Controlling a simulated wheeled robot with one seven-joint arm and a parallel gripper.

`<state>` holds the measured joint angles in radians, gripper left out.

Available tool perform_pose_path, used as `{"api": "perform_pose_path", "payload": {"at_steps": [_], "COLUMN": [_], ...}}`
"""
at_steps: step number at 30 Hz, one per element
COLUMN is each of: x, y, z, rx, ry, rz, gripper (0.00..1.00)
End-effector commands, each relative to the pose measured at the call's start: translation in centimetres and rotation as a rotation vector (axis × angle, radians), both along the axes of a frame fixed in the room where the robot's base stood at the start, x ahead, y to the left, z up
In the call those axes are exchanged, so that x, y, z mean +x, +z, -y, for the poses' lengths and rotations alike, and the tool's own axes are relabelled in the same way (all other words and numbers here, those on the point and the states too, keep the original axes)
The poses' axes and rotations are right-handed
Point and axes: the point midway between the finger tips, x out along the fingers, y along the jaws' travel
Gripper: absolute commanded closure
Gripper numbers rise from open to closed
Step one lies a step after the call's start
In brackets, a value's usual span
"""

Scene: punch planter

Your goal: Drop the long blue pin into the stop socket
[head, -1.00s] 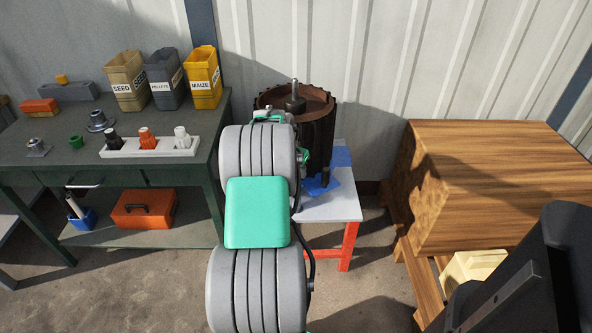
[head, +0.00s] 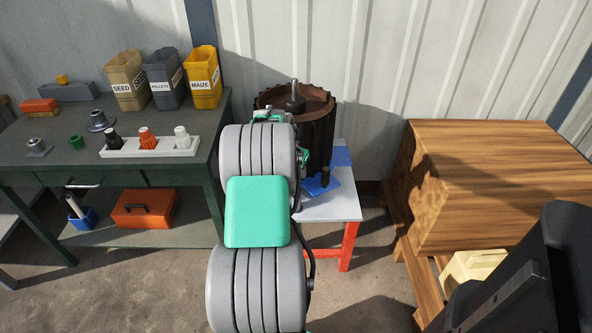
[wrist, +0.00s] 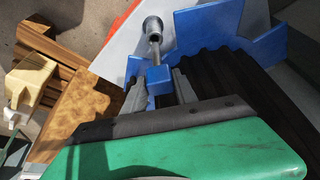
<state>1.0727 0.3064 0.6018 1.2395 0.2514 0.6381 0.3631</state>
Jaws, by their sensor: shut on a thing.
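In the wrist view my gripper (wrist: 160,92) is shut on the blue block-like head of the pin (wrist: 158,75). A thin grey shaft runs from that head toward a short grey metal cylinder (wrist: 152,26), which looks like the stop socket. The shaft's far end overlaps the cylinder in the picture; I cannot tell whether it is inside, touching or above it. Blue plates (wrist: 208,20) stand beside the cylinder. In the head view my arm hides the gripper and pin; a blue plate (head: 318,189) shows on the small table.
A dark ribbed drum (head: 318,135) stands on the white-topped, red-legged table (head: 335,208), close to my arm; its ribs fill the right of the wrist view. A wooden block (head: 490,180) is at right. A green bench (head: 60,135) with bins and a tool tray is at left.

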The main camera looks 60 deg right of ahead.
Motion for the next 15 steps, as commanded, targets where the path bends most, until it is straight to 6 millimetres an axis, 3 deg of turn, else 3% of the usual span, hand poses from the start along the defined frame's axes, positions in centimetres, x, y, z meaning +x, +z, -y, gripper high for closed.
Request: {"api": "perform_pose_path", "payload": {"at_steps": [15], "x": [0.0], "y": [-1.3], "z": [0.0], "rx": [-0.001], "ry": [0.0], "rz": [0.0], "gripper": [1.0]}}
